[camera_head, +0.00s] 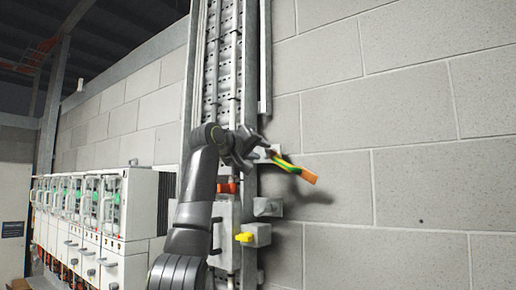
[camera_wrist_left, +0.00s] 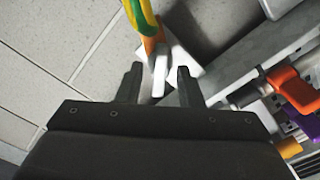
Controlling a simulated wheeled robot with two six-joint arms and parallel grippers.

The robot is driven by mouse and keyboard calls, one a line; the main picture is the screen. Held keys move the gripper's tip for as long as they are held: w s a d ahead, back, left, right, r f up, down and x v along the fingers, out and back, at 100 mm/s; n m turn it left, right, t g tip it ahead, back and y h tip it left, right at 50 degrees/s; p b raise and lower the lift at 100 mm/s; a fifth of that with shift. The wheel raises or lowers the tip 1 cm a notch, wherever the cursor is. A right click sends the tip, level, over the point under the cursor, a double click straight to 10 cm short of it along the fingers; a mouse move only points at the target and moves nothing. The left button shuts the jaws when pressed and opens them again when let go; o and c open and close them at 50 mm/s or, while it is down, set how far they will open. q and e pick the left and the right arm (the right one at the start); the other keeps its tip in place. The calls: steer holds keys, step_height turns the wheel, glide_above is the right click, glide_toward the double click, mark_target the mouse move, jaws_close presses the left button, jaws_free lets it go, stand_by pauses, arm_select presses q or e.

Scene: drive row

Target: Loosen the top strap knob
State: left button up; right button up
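A green-and-yellow strap (camera_head: 288,165) with an orange-brown end sticks out from a pale block (camera_head: 263,153) on the wall column. It also shows at the top of the left wrist view (camera_wrist_left: 146,20). A small white bar-shaped piece (camera_wrist_left: 159,78), perhaps the knob, stands out below the strap in the left wrist view. My left gripper (camera_head: 252,146) is at the pale block, just left of the strap. In its wrist view the two fingers (camera_wrist_left: 158,76) are apart, on either side of the white piece, with gaps visible. My right gripper is not in view.
Below are a grey block (camera_head: 267,207) and a box with a yellow knob (camera_head: 245,237). An orange-red part (camera_head: 228,188) sits beside my arm. A row of white cabinets (camera_head: 100,215) stands left. The block wall (camera_head: 400,120) at right is clear.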

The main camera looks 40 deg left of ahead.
arm_select(q)
jaws_close()
steer(key=shift+n, duration=0.4)
steer(key=n+b, duration=0.1)
steer(key=n, duration=0.1)
steer(key=shift+f+n+b, duration=0.15)
steer(key=shift+n+b, duration=0.15)
steer(key=n+b, duration=0.1)
steer(key=n, duration=0.3)
steer(key=shift+n+b, duration=0.3)
steer(key=shift+b, duration=0.05)
steer(key=n+b, duration=0.2)
steer(key=n, duration=0.4)
steer(key=shift+f, duration=0.2)
steer(key=n+b, duration=0.1)
steer(key=n, duration=0.4)
steer(key=shift+n, duration=0.4)
steer(key=shift+f, duration=0.1)
